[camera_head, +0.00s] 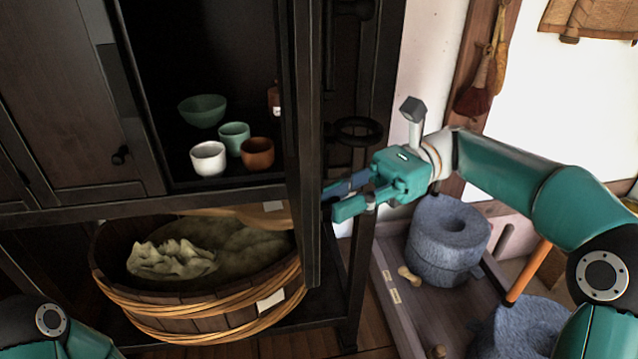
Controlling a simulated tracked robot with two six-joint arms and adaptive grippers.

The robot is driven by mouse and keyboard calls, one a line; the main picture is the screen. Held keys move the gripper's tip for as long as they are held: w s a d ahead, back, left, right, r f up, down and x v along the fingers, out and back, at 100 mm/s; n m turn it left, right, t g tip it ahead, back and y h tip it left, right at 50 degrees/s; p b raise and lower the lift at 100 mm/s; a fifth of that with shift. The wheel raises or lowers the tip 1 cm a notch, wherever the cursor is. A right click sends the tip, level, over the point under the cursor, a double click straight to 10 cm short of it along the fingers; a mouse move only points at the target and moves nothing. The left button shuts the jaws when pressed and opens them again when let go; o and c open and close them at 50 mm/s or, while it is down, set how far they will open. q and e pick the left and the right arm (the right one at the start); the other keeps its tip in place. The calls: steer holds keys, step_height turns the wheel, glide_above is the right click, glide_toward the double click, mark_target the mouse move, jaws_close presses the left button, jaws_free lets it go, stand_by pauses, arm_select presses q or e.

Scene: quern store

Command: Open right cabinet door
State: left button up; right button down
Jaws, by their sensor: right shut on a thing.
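The right cabinet door (304,150) stands open and shows almost edge-on, as a tall dark wooden strip. A dark ring handle (357,131) juts out to the right of this strip. My right gripper (337,198) is below the ring, at the right side of the door, shut on the door. Its exact contact is hard to see against the dark wood. The dark cabinet (240,192) has its open compartment to the left of the door. Part of my left arm shows at the bottom left; its gripper is out of view.
Inside are a green bowl (202,110), a green cup (234,137), a white cup (208,158) and a brown cup (257,153). A wooden tub (190,300) sits below. A stone quern (447,240) stands on the right. The left door (70,95) is closed.

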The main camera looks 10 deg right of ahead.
steer(key=shift+f, duration=0.15)
steer(key=c, duration=1.1)
jaws_free()
steer(key=shift+s+d, duration=0.1)
steer(key=shift+r, duration=0.2)
